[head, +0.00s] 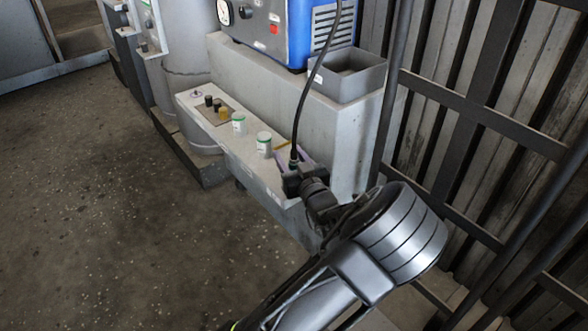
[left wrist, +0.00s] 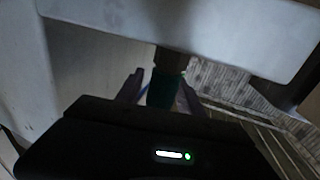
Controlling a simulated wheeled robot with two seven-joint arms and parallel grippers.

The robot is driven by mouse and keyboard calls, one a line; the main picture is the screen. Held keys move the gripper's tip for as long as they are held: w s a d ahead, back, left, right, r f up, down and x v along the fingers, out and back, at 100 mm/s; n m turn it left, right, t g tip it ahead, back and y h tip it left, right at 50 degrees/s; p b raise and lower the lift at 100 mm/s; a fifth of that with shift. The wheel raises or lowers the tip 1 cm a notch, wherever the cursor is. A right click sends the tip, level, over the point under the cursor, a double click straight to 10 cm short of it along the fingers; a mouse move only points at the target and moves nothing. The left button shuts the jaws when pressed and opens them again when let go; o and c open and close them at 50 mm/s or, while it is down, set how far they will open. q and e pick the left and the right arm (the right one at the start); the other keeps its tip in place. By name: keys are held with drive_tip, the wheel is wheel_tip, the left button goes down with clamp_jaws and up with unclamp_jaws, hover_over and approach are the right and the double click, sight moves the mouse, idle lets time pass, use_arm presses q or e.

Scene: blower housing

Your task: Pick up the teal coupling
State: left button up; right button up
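The teal coupling (left wrist: 163,88) is upright between the two fingers of my left gripper (left wrist: 160,90) in the left wrist view. A dark piece continues above it. A gap shows on the left side of the coupling, so the fingers look open around it. In the head view my left gripper (head: 297,172) is at the right end of the grey ledge, at the lower end of a hanging black cable (head: 297,110). The coupling shows there only as a small dark green bit (head: 293,163). My right gripper is not in view.
White-and-green cans (head: 264,145), (head: 239,124) and small dark and yellow pieces (head: 223,113) stand on the ledge (head: 215,132). A blue machine (head: 275,28) and grey open bin (head: 347,76) are above. Metal rails (head: 465,120) border the right. The floor at left is clear.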

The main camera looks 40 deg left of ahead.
use_arm(q)
clamp_jaws()
drive_tip(key=shift+r, duration=0.15)
idle(0.5)
wheel_tip(320, 180, up, 10)
drive_tip(key=p, duration=0.3)
drive_tip(key=shift+p, duration=0.35)
idle(0.4)
drive_tip(key=w+d+r+m+t+h+p, duration=0.1)
drive_tip(key=d+m+t+h, duration=0.7)
drive_tip(key=d, duration=1.3)
drive_tip(key=w+d+r+m+h+p, duration=0.1)
drive_tip(key=r+h+p, duration=0.2)
drive_tip(key=p, duration=0.7)
drive_tip(key=w+d+r+m+h+p, duration=0.1)
drive_tip(key=r+h+p, duration=0.3)
drive_tip(key=r+p, duration=0.4)
drive_tip(key=shift+d+r+m+p, duration=0.15)
drive_tip(key=shift+d+m+p, duration=0.45)
drive_tip(key=shift+m+p, duration=0.3)
